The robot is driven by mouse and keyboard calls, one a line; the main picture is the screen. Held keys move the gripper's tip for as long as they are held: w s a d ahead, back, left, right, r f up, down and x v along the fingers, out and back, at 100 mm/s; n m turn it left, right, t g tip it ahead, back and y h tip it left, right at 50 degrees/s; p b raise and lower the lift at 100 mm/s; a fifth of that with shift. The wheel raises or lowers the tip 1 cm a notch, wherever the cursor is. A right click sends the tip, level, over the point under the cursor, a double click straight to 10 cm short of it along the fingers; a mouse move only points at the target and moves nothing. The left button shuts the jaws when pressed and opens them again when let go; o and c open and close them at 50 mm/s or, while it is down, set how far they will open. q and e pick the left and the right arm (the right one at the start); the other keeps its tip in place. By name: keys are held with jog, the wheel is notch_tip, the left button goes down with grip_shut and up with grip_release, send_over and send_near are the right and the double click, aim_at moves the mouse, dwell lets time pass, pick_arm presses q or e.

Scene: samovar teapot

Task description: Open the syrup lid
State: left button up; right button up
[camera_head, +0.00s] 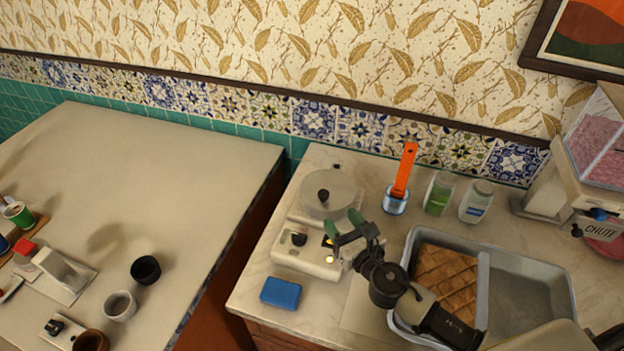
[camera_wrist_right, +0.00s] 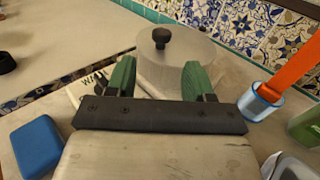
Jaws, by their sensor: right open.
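A round pale lid (camera_head: 333,187) with a dark knob (camera_head: 323,195) sits flat and closed on a white syrup warmer (camera_head: 298,255) on the right counter. My right gripper (camera_head: 343,222) is open and empty, with its green fingertips near the front right of the lid. In the right wrist view the lid (camera_wrist_right: 178,68) and its knob (camera_wrist_right: 162,37) show beyond and between the fingertips, apart from them. The inside under the lid is hidden. My left gripper does not show.
A blue sponge (camera_head: 281,293) lies in front of the warmer. A blue cup with an orange-handled tool (camera_head: 404,172) and two bottles stand to the right. A sink (camera_head: 535,300) with a waffle-like brown piece is near my right arm. Cups stand on the left table.

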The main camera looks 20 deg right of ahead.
aim_at(326, 197)
jog(key=shift+w+d+r+p, duration=0.15)
jog(key=shift+r+p, duration=0.15)
jog(key=shift+r, duration=0.2)
jog(key=w, duration=0.1)
jog(key=w+a, duration=0.1)
jog(key=shift+w, duration=0.35)
jog(key=w, duration=0.3)
jog(key=shift+w+a+f, duration=0.25)
jog(key=shift+w+a, duration=0.05)
jog(key=shift+w, duration=0.65)
jog(key=shift+c, duration=1.2)
grip_shut()
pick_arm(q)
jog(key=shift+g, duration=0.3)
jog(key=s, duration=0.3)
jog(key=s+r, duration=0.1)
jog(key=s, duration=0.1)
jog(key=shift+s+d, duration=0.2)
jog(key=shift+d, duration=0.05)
